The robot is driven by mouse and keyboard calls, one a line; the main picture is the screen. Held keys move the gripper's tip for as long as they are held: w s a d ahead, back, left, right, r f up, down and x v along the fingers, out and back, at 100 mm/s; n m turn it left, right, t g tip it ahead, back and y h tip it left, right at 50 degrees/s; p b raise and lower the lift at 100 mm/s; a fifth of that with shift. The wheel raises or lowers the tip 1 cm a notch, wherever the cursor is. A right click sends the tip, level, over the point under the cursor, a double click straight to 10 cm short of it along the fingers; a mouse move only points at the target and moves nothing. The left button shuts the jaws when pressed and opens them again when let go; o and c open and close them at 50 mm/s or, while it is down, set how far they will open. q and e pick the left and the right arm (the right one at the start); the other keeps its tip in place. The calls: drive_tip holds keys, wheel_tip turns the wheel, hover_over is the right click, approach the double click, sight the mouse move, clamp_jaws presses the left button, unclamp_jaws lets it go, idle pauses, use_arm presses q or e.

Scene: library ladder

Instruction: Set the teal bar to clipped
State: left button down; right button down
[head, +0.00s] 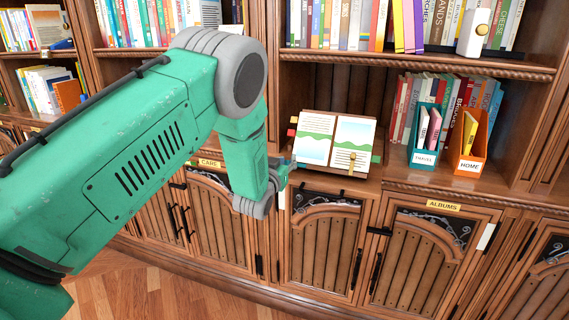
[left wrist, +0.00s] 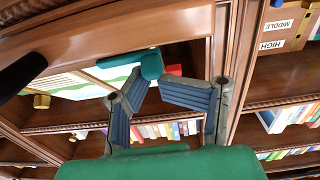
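An open book (head: 334,138) with white, green-banded pages rests on a tilted wooden stand on the cabinet ledge in the head view. The teal bar (left wrist: 152,63) shows in the left wrist view at the book stand's edge, beside a red tab (left wrist: 173,69). My left gripper (head: 288,168) is beside the lower left of the stand. In the head view the bar is hard to tell from the fingers. My right gripper is out of view.
A teal TRAVEL file box (head: 424,158) and an orange HOME file box (head: 468,168) stand right of the book. Shelves of books (head: 335,25) lie above. Cabinet doors with dark handles are below. The ledge between stand and boxes is clear.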

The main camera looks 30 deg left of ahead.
use_arm(q)
drive_tip(key=shift+s+d+f+g, duration=0.3)
drive_tip(key=shift+s+d+f, duration=0.05)
drive_tip(key=shift+s+f, duration=0.25)
drive_tip(key=shift+a+f, duration=0.15)
drive_tip(key=shift+a, duration=0.1)
drive_tip(key=shift+w, duration=0.1)
drive_tip(key=shift+d, duration=0.3)
drive_tip(key=shift+w+r+m+h, duration=0.15)
drive_tip(key=shift+m+h, duration=0.15)
drive_tip(key=shift+m, duration=0.2)
drive_tip(key=shift+w+r+m+h, duration=0.15)
drive_tip(key=shift+m+h, duration=0.15)
drive_tip(key=shift+m, duration=0.2)
drive_tip(key=shift+r, duration=0.1)
idle(0.6)
